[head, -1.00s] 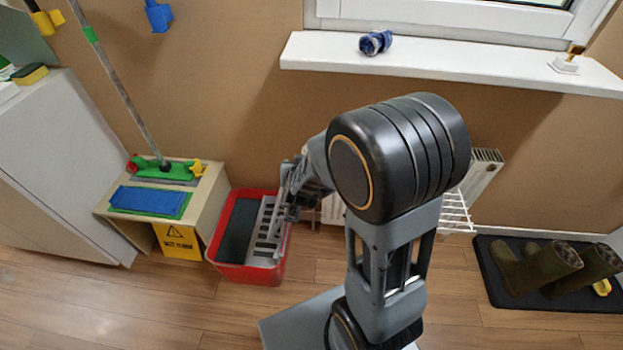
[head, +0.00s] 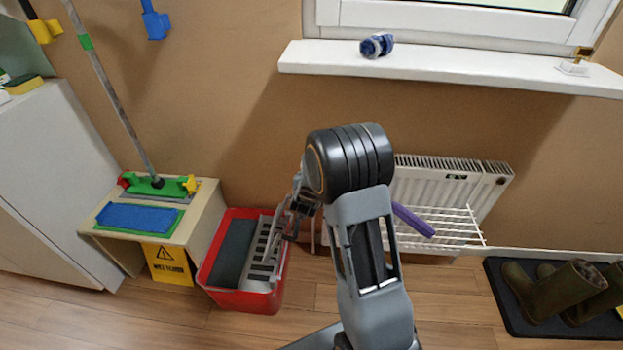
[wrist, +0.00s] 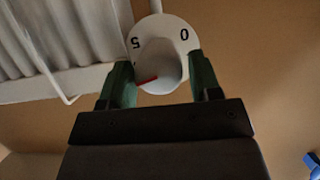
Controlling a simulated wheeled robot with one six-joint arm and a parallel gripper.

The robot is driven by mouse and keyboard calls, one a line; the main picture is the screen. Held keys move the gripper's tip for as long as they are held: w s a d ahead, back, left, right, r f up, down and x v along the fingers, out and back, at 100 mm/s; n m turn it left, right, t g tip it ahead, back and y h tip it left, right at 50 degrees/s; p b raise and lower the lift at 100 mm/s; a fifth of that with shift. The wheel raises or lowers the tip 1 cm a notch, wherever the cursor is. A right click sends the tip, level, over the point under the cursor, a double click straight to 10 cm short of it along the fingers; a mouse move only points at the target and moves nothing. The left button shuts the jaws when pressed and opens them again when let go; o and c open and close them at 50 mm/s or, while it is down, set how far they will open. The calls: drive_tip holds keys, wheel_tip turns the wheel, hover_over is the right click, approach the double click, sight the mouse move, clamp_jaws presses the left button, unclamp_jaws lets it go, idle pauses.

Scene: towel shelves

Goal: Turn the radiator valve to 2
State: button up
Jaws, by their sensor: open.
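The radiator valve (wrist: 158,64) shows in the wrist view as a white round dial with a protruding knob. The figures 5 and 0 are readable on the dial; the others are hidden or too small to read. A red mark on the knob points to the lower left, away from the 0. My gripper (wrist: 162,78) is open, with one green finger on each side of the knob; I cannot tell if they touch it. In the head view my gripper (head: 290,213) is near the radiator's left end, and the valve is hidden there.
The white radiator (head: 485,190) has a wire rack (head: 460,228) and a purple item (head: 413,220) in front. A red bucket (head: 240,300) stands below my gripper. A windowsill (head: 480,67) juts out above.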

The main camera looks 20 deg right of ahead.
drive_tip(key=shift+x, duration=1.1)
drive_tip(key=c, duration=0.6)
drive_tip(key=shift+r, duration=0.1)
drive_tip(key=shift+c, duration=0.2)
drive_tip(key=shift+r+p, duration=0.1)
drive_tip(key=shift+p, duration=0.3)
